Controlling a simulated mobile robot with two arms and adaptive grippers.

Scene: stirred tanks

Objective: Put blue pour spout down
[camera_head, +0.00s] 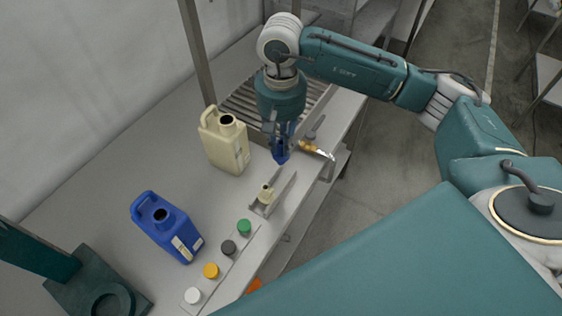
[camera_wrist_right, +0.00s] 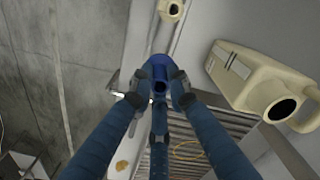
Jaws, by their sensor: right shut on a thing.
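The blue pour spout (camera_head: 281,155) hangs below my right gripper (camera_head: 280,132), above the steel bench near its front edge. In the right wrist view, the blue spout (camera_wrist_right: 160,72) sits between the fingers of my right gripper (camera_wrist_right: 159,92), which are shut on it. A small grey holder (camera_head: 278,195) stands on the bench just below and left of the spout in the head view. My left gripper is not in view.
A cream jug (camera_head: 224,140) stands left of the gripper and a blue jug (camera_head: 167,228) farther front left. White, yellow, grey and green caps (camera_head: 244,227) line the bench's front edge. A brass-coloured valve (camera_head: 312,148) and a slatted grate (camera_head: 243,104) are near the gripper.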

